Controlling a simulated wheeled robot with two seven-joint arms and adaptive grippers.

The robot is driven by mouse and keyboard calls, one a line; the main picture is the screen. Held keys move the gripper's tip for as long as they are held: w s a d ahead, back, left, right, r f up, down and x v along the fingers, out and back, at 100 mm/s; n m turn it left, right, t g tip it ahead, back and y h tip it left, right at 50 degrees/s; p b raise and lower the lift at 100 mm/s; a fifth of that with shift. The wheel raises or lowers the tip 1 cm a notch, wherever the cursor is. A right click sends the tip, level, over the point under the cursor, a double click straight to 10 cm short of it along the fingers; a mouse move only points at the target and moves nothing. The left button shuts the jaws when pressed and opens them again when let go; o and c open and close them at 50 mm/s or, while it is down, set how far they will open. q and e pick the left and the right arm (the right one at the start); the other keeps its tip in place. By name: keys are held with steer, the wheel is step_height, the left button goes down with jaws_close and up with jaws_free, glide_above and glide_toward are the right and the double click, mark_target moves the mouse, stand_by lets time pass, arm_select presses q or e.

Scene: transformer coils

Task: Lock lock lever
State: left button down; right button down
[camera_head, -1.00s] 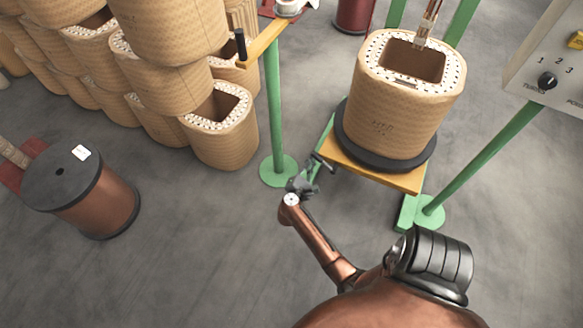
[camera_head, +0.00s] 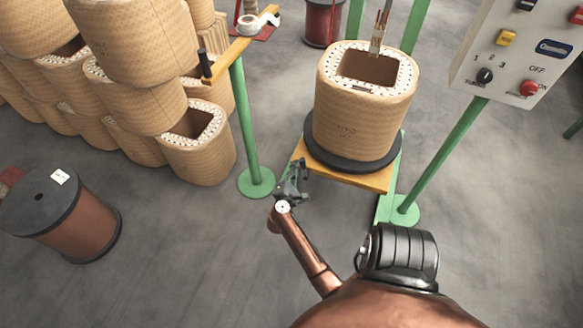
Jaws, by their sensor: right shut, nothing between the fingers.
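No part is plainly recognisable as the lock lever. A yellow arm (camera_head: 228,58) with an upright black handle (camera_head: 205,64) sits on a green post (camera_head: 247,125) left of centre. A tan coil (camera_head: 358,122) stands upright on a black round base over a yellow platform (camera_head: 372,181). My right gripper (camera_head: 299,168) is shut and empty, at the platform's front left corner. It is right of the green post's foot, and I cannot tell whether it touches the platform. My left gripper is not in view.
A control panel (camera_head: 520,52) with knobs and a red button stands at the right on a green post. Stacked tan coils (camera_head: 135,50) fill the upper left. A copper-coloured spool (camera_head: 82,222) with a dark top is at the left. The front floor is clear.

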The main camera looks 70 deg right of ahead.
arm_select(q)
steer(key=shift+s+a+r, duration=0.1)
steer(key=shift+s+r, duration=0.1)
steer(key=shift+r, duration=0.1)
arm_select(e)
steer(key=shift+s+d, duration=0.2)
steer(key=shift+s, duration=0.35)
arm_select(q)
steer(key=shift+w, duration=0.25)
arm_select(e)
steer(key=shift+s+d+r, duration=0.1)
steer(key=shift+s, duration=0.05)
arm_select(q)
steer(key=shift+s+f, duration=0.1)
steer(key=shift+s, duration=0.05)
arm_select(e)
step_height(320, 180, up, 10)
steer(key=w, duration=0.1)
steer(key=shift+a, duration=0.3)
steer(key=shift+w, duration=0.1)
